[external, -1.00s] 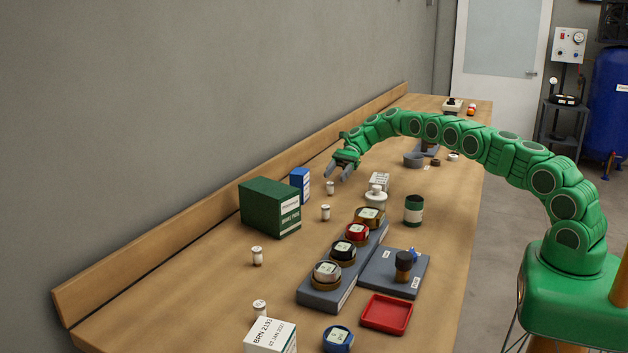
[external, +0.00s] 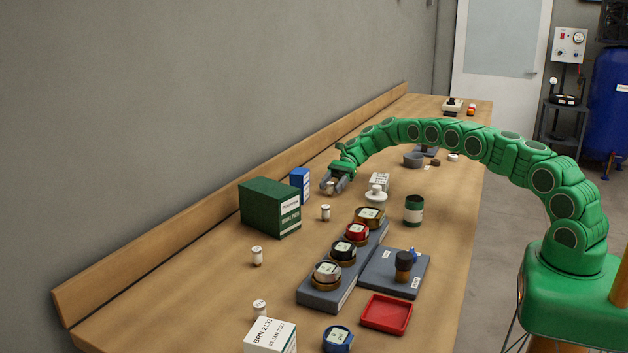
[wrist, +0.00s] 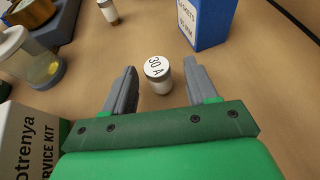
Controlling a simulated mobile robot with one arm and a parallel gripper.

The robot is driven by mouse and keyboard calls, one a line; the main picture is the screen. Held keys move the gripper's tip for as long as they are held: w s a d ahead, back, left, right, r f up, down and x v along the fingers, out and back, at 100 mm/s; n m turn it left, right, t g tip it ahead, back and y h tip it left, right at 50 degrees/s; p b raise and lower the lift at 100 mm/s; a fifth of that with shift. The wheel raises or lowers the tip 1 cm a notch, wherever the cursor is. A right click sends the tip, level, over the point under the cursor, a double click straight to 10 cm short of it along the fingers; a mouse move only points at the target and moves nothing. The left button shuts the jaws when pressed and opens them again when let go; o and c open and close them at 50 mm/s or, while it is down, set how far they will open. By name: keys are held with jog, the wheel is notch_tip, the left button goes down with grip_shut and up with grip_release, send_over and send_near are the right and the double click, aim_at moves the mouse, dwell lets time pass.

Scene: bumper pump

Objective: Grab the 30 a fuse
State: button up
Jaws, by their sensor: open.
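The 30 A fuse (wrist: 158,75) is a small upright cylinder with a white top marked "30 A". It stands on the bench and shows in the wrist view between the fingertips. My gripper (wrist: 160,85) is open, with one grey finger on each side of the fuse and a visible gap on both sides. In the external view my gripper (external: 336,185) is low over the bench, and the fuse (external: 331,187) is partly hidden by the fingers.
A blue box (external: 299,185) and a green box (external: 270,207) stand to the left. Another small white-topped cylinder (external: 325,212) stands nearer the camera. A white service kit box (wrist: 30,140) and a clear jar (wrist: 30,60) are at the wrist view's left.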

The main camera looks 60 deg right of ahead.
aim_at(328, 189)
jog(key=shift+x, duration=1.65)
jog(key=c, duration=1)
jog(key=shift+r, duration=0.1)
jog(key=r, duration=0.4)
jog(key=shift+s, duration=0.4)
jog(key=shift+s+a+r, duration=0.35)
jog(key=shift+s+r, duration=1.1)
jog(key=shift+s, duration=0.7)
jog(key=shift+s+a+r, duration=0.35)
jog(key=shift+s+r, duration=1.1)
jog(key=shift+s, duration=0.75)
jog(key=shift+s+a+r, duration=0.35)
jog(key=shift+s+r, duration=1.15)
jog(key=shift+s, duration=0.65)
